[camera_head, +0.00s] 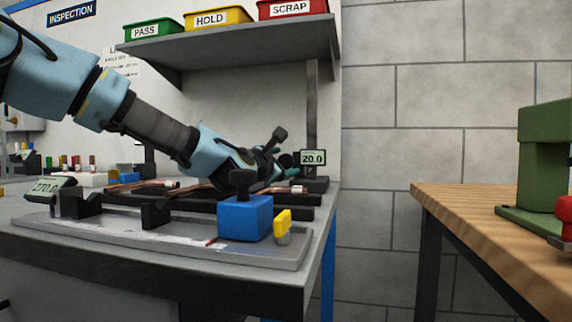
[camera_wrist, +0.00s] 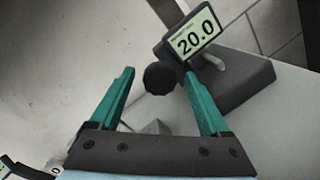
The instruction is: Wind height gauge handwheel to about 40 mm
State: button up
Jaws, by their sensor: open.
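The height gauge stands at the back right corner of the grey bench, and its display (camera_head: 313,158) reads 20.0. In the wrist view the same display (camera_wrist: 194,38) also reads 20.0, beside the gauge's dark base (camera_wrist: 238,80). The black round handwheel (camera_wrist: 160,78) lies between the tips of my gripper (camera_wrist: 158,80). The two teal fingers are open, one on each side of it, and I cannot tell whether the right finger touches it. In the head view my gripper (camera_head: 283,170) reaches the gauge from the left, and my arm and gripper hide much of the gauge.
In front is a long fixture with a blue block (camera_head: 245,217), a yellow lever (camera_head: 283,223) and a display (camera_head: 45,188) reading 270.0. Copper tubes (camera_head: 150,187) lie on dark rails behind it. A shelf (camera_head: 240,50) with bins overhangs. A wooden bench (camera_head: 480,210) stands right.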

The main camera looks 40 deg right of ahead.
jog(key=shift+x, duration=0.85)
grip_shut()
